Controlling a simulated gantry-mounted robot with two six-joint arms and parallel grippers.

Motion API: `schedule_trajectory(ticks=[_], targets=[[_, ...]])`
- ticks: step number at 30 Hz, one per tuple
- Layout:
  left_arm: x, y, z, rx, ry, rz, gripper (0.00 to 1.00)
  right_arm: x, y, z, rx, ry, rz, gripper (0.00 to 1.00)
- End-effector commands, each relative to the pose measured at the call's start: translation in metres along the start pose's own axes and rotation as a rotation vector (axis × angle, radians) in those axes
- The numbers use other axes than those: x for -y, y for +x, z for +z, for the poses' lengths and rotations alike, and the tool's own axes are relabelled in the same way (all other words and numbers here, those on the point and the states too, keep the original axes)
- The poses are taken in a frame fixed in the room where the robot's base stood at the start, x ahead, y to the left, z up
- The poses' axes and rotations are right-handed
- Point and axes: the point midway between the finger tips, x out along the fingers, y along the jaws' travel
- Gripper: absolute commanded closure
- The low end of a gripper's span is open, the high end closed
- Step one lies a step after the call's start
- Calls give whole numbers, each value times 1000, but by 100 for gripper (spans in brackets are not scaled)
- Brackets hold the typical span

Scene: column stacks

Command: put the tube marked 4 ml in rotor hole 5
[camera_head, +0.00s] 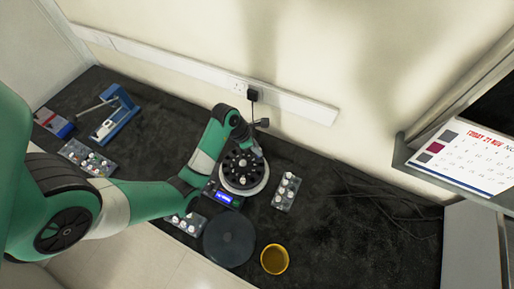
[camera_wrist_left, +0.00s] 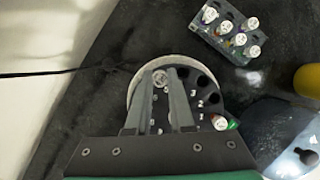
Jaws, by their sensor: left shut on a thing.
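The round rotor (camera_head: 233,181) is dark with a pale rim, and its holes ring the middle. It also fills the centre of the left wrist view (camera_wrist_left: 210,88), where some hole numbers show beside dark, empty holes. My left gripper (camera_head: 257,152) is over the rotor's far right side. In the wrist view its fingers (camera_wrist_left: 158,80) are shut on a white-capped tube (camera_wrist_left: 160,77); its marking is too small to read, and the fingers hide nearby holes. My right gripper is not in view.
A rack of capped tubes (camera_head: 285,192) stands right of the rotor. Other racks stand at the front (camera_head: 184,223) and far left (camera_head: 86,157). A dark round lid (camera_head: 229,240) and a yellow bowl (camera_head: 274,259) are in front. The mat at right is mostly clear except for cables.

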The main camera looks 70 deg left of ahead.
Motion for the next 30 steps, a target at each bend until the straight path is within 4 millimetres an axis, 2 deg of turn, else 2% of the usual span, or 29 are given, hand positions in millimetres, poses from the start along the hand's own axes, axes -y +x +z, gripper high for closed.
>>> schedule_trajectory(ticks=[8, 30], targets=[[0, 2, -1, 0, 0, 0, 100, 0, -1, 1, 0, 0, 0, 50], [0, 23, -9, 0, 0, 0, 100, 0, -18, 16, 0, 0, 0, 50]])
